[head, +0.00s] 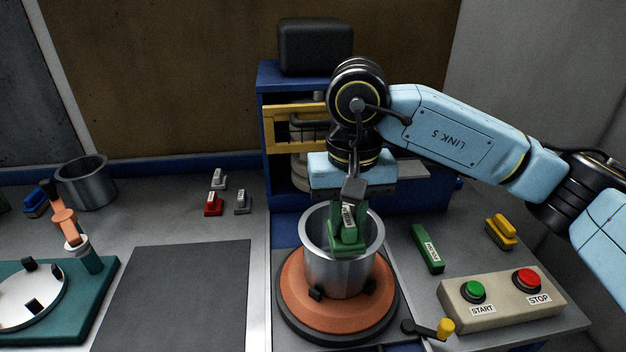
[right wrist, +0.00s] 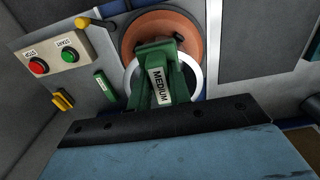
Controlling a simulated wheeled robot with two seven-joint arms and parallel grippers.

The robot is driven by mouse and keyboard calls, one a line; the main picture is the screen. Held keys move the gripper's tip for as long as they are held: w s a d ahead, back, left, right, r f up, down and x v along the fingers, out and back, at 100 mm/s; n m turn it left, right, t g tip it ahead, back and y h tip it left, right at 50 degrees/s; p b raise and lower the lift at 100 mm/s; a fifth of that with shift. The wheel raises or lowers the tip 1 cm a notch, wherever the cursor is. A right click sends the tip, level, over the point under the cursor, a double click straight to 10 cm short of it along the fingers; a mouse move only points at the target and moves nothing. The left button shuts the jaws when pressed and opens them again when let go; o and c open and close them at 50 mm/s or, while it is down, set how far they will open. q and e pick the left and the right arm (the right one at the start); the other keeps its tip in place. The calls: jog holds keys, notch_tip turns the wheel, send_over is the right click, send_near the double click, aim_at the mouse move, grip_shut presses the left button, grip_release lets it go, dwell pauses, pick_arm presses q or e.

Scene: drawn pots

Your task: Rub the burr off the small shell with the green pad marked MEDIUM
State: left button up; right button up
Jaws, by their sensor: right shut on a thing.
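The small shell (head: 340,273) is an open steel cylinder standing upright on an orange round turntable (head: 296,302). My right gripper (head: 348,205) points down over the shell and is shut on the green pad (head: 347,243). The pad's MEDIUM label (right wrist: 160,88) reads clearly in the right wrist view. The pad's lower end reaches into the shell's mouth on the near side; whether it touches the wall I cannot tell. I cannot make out the burr. My left gripper is out of view.
Right of the turntable lie another green labelled block (head: 427,249), a yellow brush (head: 501,232) and a START/STOP box (head: 500,300). A yellow-knobbed crank (head: 444,328) is in front. Another steel pot (head: 86,183) stands at back left. The dark mat (head: 178,295) is clear.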

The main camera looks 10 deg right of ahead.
jog(key=shift+r+p, duration=0.85)
jog(key=shift+r, duration=1.45)
